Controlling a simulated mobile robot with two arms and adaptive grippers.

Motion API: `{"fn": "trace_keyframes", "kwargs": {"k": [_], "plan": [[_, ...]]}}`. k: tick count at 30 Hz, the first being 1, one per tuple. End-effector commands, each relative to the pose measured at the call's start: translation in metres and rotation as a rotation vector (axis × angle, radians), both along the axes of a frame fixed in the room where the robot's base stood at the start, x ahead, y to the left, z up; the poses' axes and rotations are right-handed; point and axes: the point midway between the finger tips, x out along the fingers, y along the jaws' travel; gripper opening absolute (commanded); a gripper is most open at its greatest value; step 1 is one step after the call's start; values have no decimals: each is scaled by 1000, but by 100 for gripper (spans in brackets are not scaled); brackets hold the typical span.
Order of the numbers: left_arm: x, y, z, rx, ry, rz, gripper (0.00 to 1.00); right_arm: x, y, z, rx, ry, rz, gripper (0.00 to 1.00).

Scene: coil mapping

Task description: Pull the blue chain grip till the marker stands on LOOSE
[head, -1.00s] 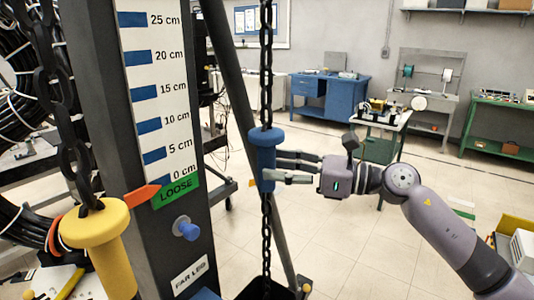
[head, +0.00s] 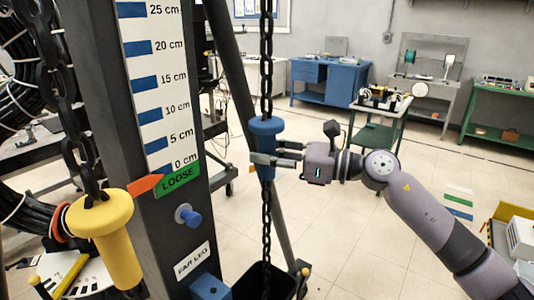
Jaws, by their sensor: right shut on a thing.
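The blue chain grip (head: 265,150) hangs upright on a dark chain right of the post. My right gripper (head: 268,158) comes from the right and is shut on the grip at about its middle. The orange marker (head: 145,187) is an arrow pointing right at the post's scale (head: 155,95). Its tip is at the left end of the green LOOSE band (head: 180,179), just below the 0 cm mark. My left gripper is out of view.
A yellow grip (head: 105,235) hangs on a thicker chain at the left front. A blue knob (head: 187,216) sticks out of the post. A dark bin (head: 264,283) stands under the blue grip's chain. A small cart (head: 380,120) stands behind my right arm. Open floor lies to the right.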

Motion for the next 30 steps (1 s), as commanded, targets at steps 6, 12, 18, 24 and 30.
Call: {"fn": "trace_keyframes", "kwargs": {"k": [6, 12, 18, 24, 30], "plan": [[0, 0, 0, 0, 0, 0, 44, 0, 0, 0, 0, 0, 0, 8], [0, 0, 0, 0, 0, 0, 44, 0, 0, 0, 0, 0, 0, 0], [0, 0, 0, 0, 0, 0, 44, 0, 0, 0, 0, 1, 0, 0], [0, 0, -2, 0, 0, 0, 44, 0, 0, -2, -1, 1, 0, 0], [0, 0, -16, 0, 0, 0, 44, 0, 0, -17, -1, 1, 0, 0]]}}
